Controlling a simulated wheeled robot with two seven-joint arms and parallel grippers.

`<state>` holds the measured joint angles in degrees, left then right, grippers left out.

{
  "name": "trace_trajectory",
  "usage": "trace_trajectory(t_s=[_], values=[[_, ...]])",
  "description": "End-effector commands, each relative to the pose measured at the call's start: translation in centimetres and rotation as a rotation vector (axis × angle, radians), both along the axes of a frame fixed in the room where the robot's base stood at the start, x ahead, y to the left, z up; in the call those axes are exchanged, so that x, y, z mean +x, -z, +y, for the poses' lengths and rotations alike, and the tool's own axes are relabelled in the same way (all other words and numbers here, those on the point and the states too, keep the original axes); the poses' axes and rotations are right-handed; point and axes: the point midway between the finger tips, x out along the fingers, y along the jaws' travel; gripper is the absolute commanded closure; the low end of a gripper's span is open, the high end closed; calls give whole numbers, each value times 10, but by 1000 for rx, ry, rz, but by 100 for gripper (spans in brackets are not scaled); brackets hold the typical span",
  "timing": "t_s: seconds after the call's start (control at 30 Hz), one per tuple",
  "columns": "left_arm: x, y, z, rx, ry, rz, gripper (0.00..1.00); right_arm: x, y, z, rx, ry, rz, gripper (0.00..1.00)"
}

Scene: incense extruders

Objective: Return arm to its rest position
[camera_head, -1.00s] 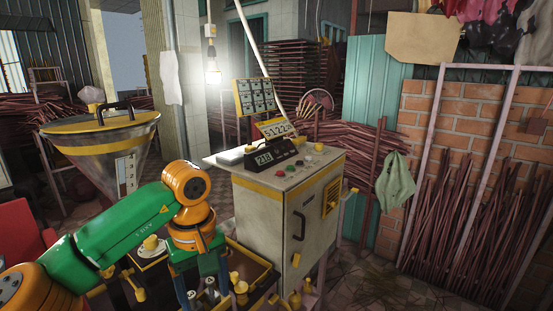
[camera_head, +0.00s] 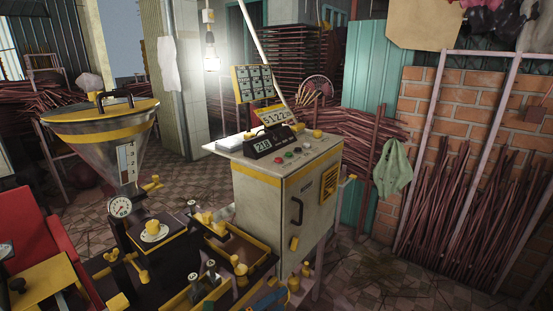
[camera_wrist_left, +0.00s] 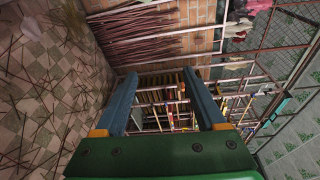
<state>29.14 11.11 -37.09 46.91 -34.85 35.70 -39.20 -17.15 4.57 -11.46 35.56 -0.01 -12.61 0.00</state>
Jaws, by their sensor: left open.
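My left gripper (camera_wrist_left: 161,76) shows in the left wrist view with its two blue fingers spread wide and nothing between them. In the head view only a small blue and orange part of the left gripper (camera_head: 267,302) shows at the bottom edge, in front of the extruder machine. The rest of the arm is out of the frame. The wrist view faces a tiled floor, a brick wall and racks of sticks, tilted. My right gripper is in neither view.
The extruder machine (camera_head: 152,232) with its metal hopper (camera_head: 100,128) stands at the left. A control cabinet (camera_head: 262,205) with switches and displays stands at centre. A red chair (camera_head: 40,235) is at far left. Bundles of sticks (camera_head: 475,195) lean on the brick wall.

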Motion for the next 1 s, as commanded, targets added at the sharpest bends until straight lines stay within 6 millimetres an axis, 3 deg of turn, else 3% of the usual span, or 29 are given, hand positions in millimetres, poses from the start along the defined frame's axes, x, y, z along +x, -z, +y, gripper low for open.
trace_trajectory(t_s=[0.03, 0.1, 0.17, 0.2, 0.27, 0.3, 0.37, 0.4, 0.5, 0.63, 0.73, 1.0], values=[[-9, 46, 25, -87, -158, 220, 28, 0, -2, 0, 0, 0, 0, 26], [-31, 108, 60, -198, -380, 502, 28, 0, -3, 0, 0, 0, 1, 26], [-62, 158, 88, -277, -558, 714, 28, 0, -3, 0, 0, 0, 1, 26], [-88, 188, 104, -324, -674, 845, 28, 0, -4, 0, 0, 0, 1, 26], [-134, 229, 127, -385, -847, 1026, 28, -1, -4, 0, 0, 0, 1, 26], [-168, 253, 140, -420, -963, 1139, 28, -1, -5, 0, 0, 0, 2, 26], [-221, 282, 156, -469, -1133, 1292, 28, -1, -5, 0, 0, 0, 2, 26], [-257, 297, 165, -492, -1242, 1382, 28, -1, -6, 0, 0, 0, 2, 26], [-335, 319, 179, -541, -1477, 1554, 28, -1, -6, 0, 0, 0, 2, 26], [-398, 327, 186, -570, -1667, 1672, 28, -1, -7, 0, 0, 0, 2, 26], [-415, 329, 187, -576, -1721, 1701, 28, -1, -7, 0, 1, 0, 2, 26], [-415, 329, 188, -576, -1722, 1701, 28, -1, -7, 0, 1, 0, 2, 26]])
